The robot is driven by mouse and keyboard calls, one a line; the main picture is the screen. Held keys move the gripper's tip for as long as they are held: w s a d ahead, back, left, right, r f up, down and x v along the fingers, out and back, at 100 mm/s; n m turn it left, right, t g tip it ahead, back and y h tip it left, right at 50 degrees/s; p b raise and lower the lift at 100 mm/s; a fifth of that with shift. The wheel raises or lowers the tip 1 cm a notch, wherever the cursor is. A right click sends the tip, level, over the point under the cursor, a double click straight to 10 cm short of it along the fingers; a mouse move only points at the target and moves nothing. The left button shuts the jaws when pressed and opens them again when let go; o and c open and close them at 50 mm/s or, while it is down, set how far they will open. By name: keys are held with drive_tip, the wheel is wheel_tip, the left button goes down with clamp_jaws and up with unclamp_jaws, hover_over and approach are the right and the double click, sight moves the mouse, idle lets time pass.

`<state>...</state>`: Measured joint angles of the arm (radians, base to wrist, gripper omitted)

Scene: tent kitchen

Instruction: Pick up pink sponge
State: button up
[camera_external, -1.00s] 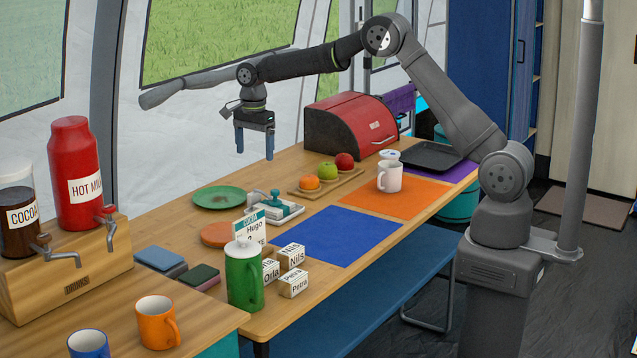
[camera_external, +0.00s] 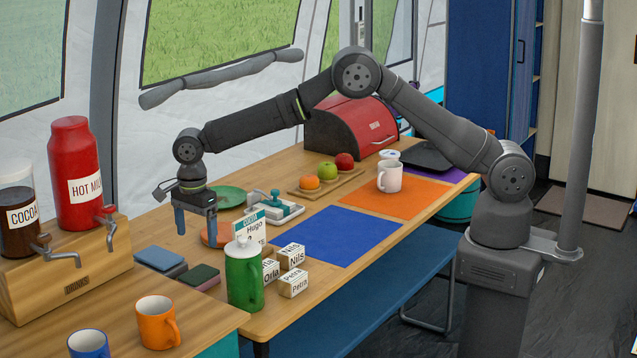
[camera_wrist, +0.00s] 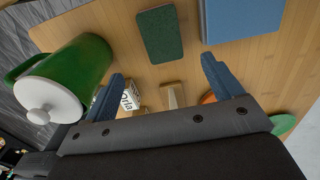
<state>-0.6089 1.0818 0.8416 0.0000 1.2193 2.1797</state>
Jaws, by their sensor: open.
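A flat block (camera_external: 198,277) with a dark green top and a faint pinkish side lies on the wooden table, left of the green lidded pitcher (camera_external: 244,277). It looks like the pink sponge; no other pink block shows. In the wrist view its green top (camera_wrist: 160,34) is at the upper middle. My gripper (camera_external: 196,232) is open and empty, pointing down, above the table and apart from the block. In the wrist view my fingertips (camera_wrist: 163,72) are spread, with the block beyond them.
A blue block (camera_external: 160,258) lies close beside the green-topped one. A red hot milk dispenser (camera_external: 75,170) stands at left. The blue mat (camera_external: 336,236) is bare.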

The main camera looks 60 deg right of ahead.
sight(199, 274)
wheel_tip(199, 274, down, 12)
drive_tip(key=shift+w+a+r, duration=0.1)
drive_tip(key=shift+w+r, duration=0.05)
drive_tip(key=c, duration=1.1)
